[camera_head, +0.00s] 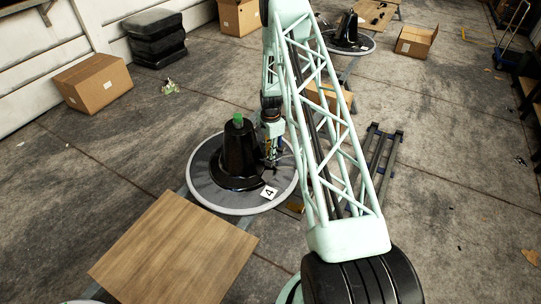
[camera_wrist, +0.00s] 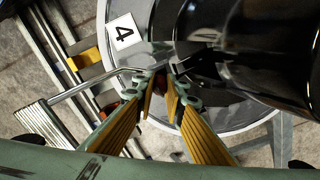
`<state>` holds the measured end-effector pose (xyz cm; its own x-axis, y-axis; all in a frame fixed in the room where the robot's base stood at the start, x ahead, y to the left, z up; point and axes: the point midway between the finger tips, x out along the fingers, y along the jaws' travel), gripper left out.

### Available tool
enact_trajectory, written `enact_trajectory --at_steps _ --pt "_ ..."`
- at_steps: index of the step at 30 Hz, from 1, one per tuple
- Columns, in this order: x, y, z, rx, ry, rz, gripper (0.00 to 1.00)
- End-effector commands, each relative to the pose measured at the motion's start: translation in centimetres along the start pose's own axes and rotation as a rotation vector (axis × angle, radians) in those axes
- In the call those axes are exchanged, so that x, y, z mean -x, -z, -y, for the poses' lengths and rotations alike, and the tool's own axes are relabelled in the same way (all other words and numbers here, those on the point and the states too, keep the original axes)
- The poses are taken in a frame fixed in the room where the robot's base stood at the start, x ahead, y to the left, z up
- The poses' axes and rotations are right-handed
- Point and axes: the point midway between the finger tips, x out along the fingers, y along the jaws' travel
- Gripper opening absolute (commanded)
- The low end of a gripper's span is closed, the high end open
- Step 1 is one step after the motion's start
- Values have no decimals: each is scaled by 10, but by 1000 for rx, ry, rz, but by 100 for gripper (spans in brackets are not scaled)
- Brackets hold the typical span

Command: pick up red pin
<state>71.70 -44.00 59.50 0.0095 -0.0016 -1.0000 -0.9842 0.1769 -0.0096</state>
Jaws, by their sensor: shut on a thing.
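My gripper (camera_wrist: 161,84) has its yellow-padded fingers brought close together at the tips, in the wrist view. A small dark red piece, which looks like the red pin (camera_wrist: 160,86), shows between the fingertips; most of it is hidden. The tips are beside the glossy black cone-shaped chair base (camera_wrist: 240,60), over the grey round plate marked 4. In the head view my gripper (camera_head: 271,160) is low at the right side of the black base (camera_head: 238,155). The pin cannot be made out there.
A bent metal rod (camera_wrist: 85,88) passes close to my fingertips, from a ribbed pedal to the base. The round plate (camera_head: 205,190) has a pale rim. A wooden board (camera_head: 170,255) lies in front. A blue-grey frame (camera_head: 378,155) and cardboard boxes (camera_head: 93,82) stand around.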

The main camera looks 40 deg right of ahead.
Motion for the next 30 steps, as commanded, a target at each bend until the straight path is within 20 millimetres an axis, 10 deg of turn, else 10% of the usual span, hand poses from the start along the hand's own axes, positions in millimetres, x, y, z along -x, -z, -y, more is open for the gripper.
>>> enact_trajectory --at_steps 8,30 --pt "25 0 0 0 1 0 0" --pt "35 -32 -116 0 -1 1 0"
